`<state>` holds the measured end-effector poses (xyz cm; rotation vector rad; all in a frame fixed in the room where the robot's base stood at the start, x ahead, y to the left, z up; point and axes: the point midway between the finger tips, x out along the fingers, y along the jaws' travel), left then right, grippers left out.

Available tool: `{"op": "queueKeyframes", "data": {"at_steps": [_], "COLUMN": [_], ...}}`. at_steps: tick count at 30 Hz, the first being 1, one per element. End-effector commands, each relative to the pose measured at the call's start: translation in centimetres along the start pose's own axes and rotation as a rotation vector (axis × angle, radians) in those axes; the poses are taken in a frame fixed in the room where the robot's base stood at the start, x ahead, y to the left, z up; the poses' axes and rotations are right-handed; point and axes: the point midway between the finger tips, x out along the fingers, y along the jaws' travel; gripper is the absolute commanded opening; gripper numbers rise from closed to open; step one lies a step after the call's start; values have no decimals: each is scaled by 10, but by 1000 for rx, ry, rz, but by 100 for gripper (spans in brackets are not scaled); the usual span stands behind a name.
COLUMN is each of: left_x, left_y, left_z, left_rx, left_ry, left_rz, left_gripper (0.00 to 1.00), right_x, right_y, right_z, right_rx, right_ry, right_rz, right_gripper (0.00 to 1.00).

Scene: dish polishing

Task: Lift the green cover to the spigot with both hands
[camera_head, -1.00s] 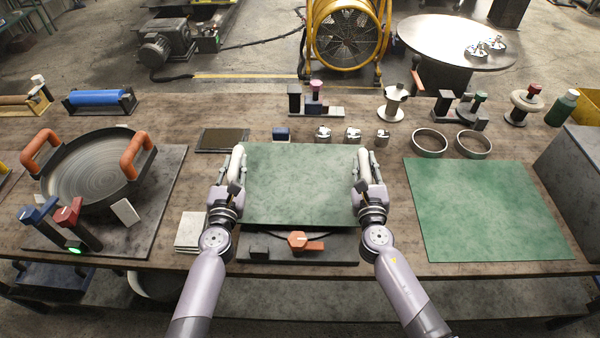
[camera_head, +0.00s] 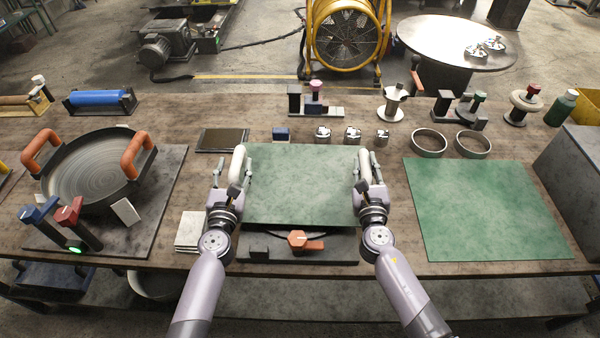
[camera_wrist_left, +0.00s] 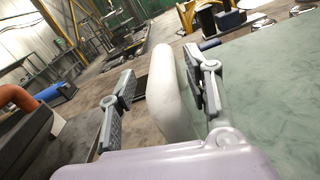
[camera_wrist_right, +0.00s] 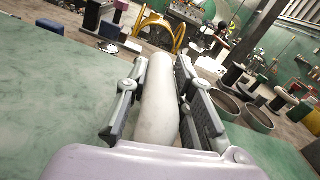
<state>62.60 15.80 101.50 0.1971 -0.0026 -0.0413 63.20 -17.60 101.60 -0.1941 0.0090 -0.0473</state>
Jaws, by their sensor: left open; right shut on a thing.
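The green cover (camera_head: 302,185) is a flat green panel in the middle of the table, above a dark base with an orange lever (camera_head: 306,241). A pale rounded handle stands at each side of it. My left gripper (camera_head: 232,172) is at the left handle (camera_wrist_left: 168,95), with open fingers on both sides of it and a gap at the left finger. My right gripper (camera_head: 368,170) is at the right handle (camera_wrist_right: 156,105) and is shut on it. What lies under the cover is mostly hidden. I cannot tell which thing is the spigot.
A round pan (camera_head: 88,172) with orange handles stands at the left. A second green mat (camera_head: 487,208) lies at the right. Metal rings (camera_head: 430,143), small metal parts (camera_head: 353,134) and a blue block (camera_head: 281,134) stand behind the cover.

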Motion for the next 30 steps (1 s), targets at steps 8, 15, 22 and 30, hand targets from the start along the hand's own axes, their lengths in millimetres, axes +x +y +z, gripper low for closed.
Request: {"op": "queueKeyframes", "data": {"at_steps": [8, 15, 22, 30], "left_x": [-52, -95, -112, -112], "left_y": [1, 1, 1, 1], "left_z": [1, 3, 4, 5], "left_rx": [2, 3, -1, -1], "left_ry": [-2, -5, -8, -9], "left_rz": [1, 1, 3, 3], "left_gripper": [46, 46, 46, 46], "right_x": [0, 0, 0, 0], "right_y": [2, 2, 3, 3], "right_z": [2, 3, 4, 6], "right_rx": [-4, -3, -2, -1], "right_ry": [-4, -6, -8, -10], "right_rz": [5, 7, 7, 8], "right_gripper": [0, 0, 0, 24]}}
